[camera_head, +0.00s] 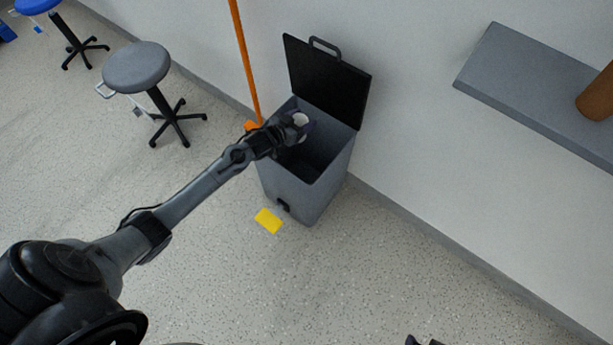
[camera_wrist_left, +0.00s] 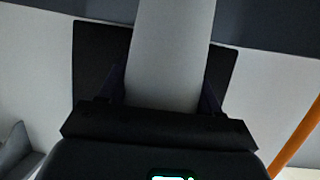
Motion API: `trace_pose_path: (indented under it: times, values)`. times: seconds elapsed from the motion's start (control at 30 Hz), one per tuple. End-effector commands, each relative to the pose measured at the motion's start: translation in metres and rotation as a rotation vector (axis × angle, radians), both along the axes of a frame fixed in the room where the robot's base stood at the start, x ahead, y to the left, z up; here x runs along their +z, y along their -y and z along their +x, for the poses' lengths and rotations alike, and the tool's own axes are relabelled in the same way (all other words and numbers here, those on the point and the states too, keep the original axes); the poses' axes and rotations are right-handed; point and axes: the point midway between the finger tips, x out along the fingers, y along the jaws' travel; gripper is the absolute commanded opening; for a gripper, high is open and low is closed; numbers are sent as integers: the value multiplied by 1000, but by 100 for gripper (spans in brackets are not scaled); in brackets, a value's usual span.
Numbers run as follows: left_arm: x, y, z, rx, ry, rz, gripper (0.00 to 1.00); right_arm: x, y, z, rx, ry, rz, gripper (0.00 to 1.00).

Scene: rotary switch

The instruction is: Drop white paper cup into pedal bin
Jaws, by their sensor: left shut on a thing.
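The white paper cup (camera_head: 301,120) is in my left gripper (camera_head: 304,127), which is shut on it. In the left wrist view the cup (camera_wrist_left: 170,55) stands between the two dark fingers (camera_wrist_left: 163,90). The grey pedal bin (camera_head: 326,185) stands against the wall with its black lid (camera_head: 326,80) raised. My left gripper and the cup are over the open mouth of the bin, near its left rear side in the head view. The lid also shows behind the cup in the left wrist view (camera_wrist_left: 90,60). My right gripper is not clearly in view.
An orange pole (camera_head: 245,60) leans by the wall just left of the bin. A yellow piece (camera_head: 269,221) lies on the floor at the bin's front. A grey stool (camera_head: 138,68) stands to the left. A grey shelf (camera_head: 530,90) with a brown cylinder (camera_head: 600,97) is at the right.

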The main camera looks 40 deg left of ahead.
Motion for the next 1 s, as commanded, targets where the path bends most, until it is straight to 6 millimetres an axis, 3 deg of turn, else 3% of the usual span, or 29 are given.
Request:
trace_pose_path:
  times: [0.37,0.4,0.6,1.0]
  values:
    - [-4,0,0,0,0,0,36,-5,-2,0,-6,0,8,43]
    - [-4,0,0,0,0,0,67,-5,-2,0,-6,0,8,43]
    - [-4,0,0,0,0,0,93,-5,-2,0,-7,0,9,43]
    - [3,0,0,0,1,0,93,1,-1,0,-3,0,4,43]
